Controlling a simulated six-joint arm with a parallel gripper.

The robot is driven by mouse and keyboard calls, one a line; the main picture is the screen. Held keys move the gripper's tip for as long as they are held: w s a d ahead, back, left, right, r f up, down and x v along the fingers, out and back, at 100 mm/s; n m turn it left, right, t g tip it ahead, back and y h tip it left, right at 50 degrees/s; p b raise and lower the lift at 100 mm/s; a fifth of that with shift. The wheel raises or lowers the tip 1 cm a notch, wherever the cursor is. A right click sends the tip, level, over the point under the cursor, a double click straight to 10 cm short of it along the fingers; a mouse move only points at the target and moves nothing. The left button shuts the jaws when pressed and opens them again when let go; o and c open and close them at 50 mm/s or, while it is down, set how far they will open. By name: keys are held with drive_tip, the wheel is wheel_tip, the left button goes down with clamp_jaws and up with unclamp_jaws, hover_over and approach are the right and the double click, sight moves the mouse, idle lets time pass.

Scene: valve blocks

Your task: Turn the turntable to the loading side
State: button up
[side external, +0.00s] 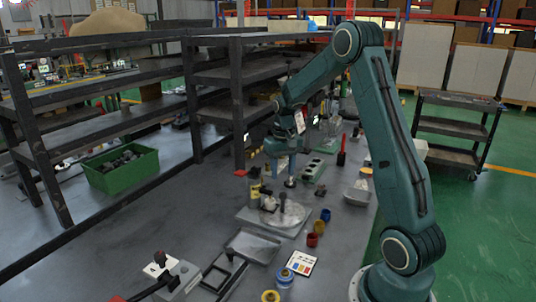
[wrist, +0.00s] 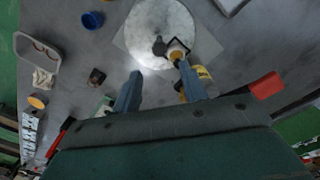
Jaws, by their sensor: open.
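The turntable shows in the side view as a pale round disc (side external: 287,214) on a square grey base plate (side external: 262,228). In the wrist view the white disc (wrist: 160,22) lies just beyond my fingertips, with a dark knob-like part near its lower edge. A yellow and black post (side external: 254,192) stands at the disc's left side; a yellow part (wrist: 204,74) shows by my right finger. My gripper (side external: 282,174) is above and behind the disc, pointing down. In the wrist view my gripper (wrist: 157,74) is open, its blue fingers wide apart with nothing visibly held. Contact with the turntable cannot be judged.
A grey tray (side external: 252,246) lies in front. A pale bin (side external: 357,195) is at the right. Dark shelving (side external: 238,100) rises behind left. The bench left of the turntable is clear.

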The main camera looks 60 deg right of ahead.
sight(282, 193)
wheel_tip(282, 193, down, 7)
drive_tip(key=shift+f, duration=0.2)
idle(0.3)
clamp_jaws()
